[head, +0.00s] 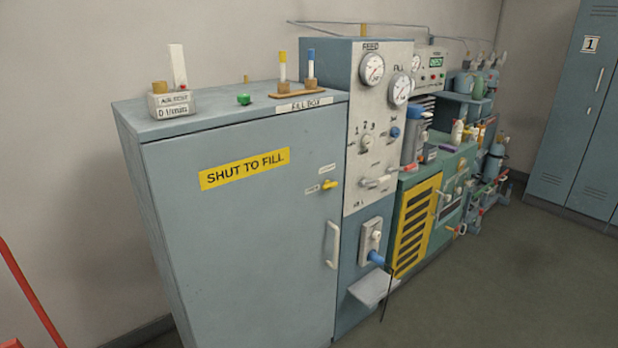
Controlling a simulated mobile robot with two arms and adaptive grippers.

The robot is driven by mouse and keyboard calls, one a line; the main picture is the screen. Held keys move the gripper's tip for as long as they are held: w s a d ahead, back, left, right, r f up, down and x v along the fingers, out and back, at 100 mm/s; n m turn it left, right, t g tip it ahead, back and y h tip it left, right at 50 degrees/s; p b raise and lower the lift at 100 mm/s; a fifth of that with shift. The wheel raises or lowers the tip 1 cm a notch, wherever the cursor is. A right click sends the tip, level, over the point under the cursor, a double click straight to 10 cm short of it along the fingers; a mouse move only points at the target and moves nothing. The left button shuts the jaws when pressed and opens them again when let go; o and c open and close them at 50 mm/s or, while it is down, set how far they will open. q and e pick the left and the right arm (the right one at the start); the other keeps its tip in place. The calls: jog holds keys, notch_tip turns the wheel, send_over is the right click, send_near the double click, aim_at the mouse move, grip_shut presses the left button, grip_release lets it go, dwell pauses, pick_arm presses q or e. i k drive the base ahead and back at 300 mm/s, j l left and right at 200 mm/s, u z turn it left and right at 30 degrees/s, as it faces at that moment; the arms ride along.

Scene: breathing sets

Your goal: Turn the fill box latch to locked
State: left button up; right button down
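The fill box (240,240) is a large blue-grey cabinet at the left centre, with a yellow "SHUT TO FILL" sign (244,169) on its door. The door looks shut. The yellow latch (330,184) sits near the door's right edge, with its lever lying roughly level and pointing left. One small label (327,169) is above the latch and another (311,189) is to its left; both are too small to read. A pale door handle (332,245) is below the latch. Neither of my grippers shows in the head view.
A gauge panel (376,120) adjoins the fill box on the right, with a blue-ended fitting (376,257) and a small shelf (373,288) below. A green bench (425,200) with cylinders stands beyond. Red bars (28,290) show at lower left. Floor at lower right is clear.

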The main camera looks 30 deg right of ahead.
aim_at(327, 184)
jog(key=z, duration=1.1)
